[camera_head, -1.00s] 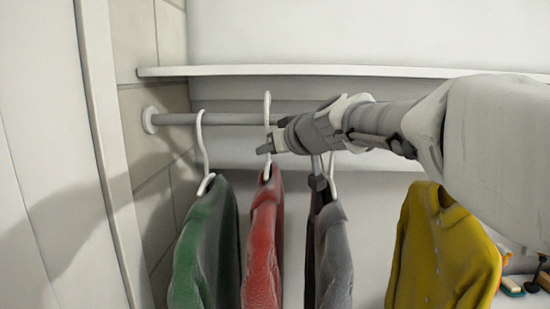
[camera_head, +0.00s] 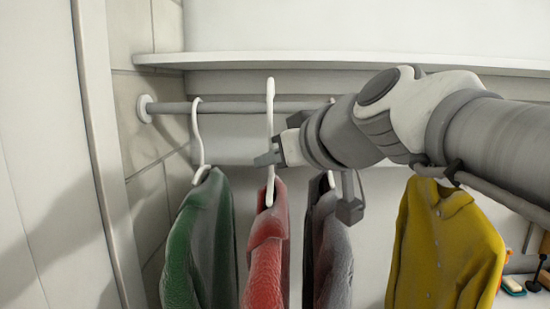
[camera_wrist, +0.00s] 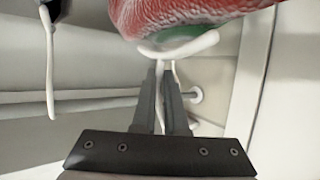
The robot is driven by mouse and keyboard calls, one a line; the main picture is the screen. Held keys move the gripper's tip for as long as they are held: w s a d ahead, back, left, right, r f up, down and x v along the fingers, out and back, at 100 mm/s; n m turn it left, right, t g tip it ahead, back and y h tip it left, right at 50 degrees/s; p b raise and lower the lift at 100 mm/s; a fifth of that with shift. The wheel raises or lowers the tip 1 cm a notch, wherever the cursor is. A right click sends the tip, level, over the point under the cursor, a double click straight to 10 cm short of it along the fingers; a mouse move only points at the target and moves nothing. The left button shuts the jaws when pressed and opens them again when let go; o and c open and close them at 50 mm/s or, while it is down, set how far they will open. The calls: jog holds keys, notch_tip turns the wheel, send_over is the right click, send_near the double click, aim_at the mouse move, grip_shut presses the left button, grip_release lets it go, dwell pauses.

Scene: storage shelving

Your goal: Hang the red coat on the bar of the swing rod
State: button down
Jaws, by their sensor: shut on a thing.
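In the wrist view the gripper fingers (camera_wrist: 167,100) close around the white hanger stem, with the red coat (camera_wrist: 180,12) at the top and the bar (camera_wrist: 90,96) behind to the left.
A green coat (camera_head: 203,240) hangs from the bar at left. A yellow coat (camera_head: 440,245) is further right. A white shelf (camera_head: 350,64) runs above the bar.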

jog(key=shift+s+d+r, duration=0.1)
jog(key=shift+s+r, duration=0.05)
jog(key=shift+s, duration=1.05)
